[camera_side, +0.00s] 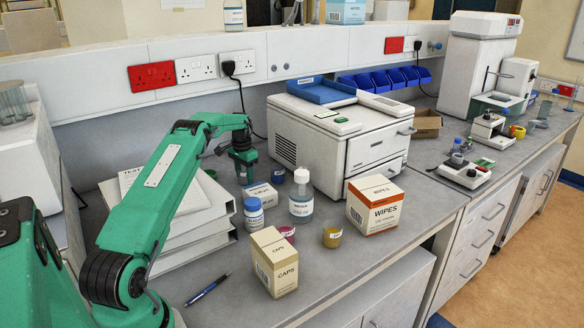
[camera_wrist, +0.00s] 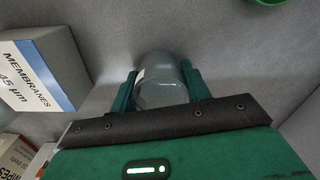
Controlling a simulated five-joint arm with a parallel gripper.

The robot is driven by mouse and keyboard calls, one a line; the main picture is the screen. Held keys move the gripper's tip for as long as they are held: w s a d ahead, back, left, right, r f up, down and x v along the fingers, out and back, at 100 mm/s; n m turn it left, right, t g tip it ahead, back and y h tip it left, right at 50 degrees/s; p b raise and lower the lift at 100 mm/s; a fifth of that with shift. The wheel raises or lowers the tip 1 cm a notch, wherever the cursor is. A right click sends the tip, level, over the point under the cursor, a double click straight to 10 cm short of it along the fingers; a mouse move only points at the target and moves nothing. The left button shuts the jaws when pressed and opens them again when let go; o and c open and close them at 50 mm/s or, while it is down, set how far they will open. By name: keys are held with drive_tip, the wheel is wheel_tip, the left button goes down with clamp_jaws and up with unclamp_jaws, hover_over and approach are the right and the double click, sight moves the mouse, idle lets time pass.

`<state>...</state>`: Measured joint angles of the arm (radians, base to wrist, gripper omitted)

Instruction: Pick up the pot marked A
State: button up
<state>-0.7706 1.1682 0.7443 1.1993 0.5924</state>
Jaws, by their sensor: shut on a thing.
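My gripper (camera_wrist: 160,82) has its two green fingers shut on a clear, greyish pot (camera_wrist: 160,94), one on each side of it. A bit of white label shows at the pot's left edge, but no letter can be read. In the side view my gripper (camera_side: 243,170) is low over the bench, left of the white machine, and the held pot is mostly hidden there. Other small pots stand nearby: a blue one (camera_side: 278,175), a magenta one (camera_side: 287,233) and a yellow one (camera_side: 332,238). I cannot read which letters they bear.
A membranes box (camera_wrist: 45,72) stands close on the left in the wrist view; the side view shows it too (camera_side: 260,196). Bottles (camera_side: 301,206), a caps box (camera_side: 274,264) and a wipes box (camera_side: 375,205) stand in front. The white machine (camera_side: 340,130) is to the right.

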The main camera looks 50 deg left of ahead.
drive_tip(key=shift+r, duration=0.15)
drive_tip(key=shift+r, duration=1.4)
drive_tip(key=w+d+r, duration=0.2)
drive_tip(key=d+r, duration=0.6)
drive_tip(key=d, duration=0.3)
drive_tip(key=shift+w+d, duration=0.2)
drive_tip(key=shift+w, duration=0.15)
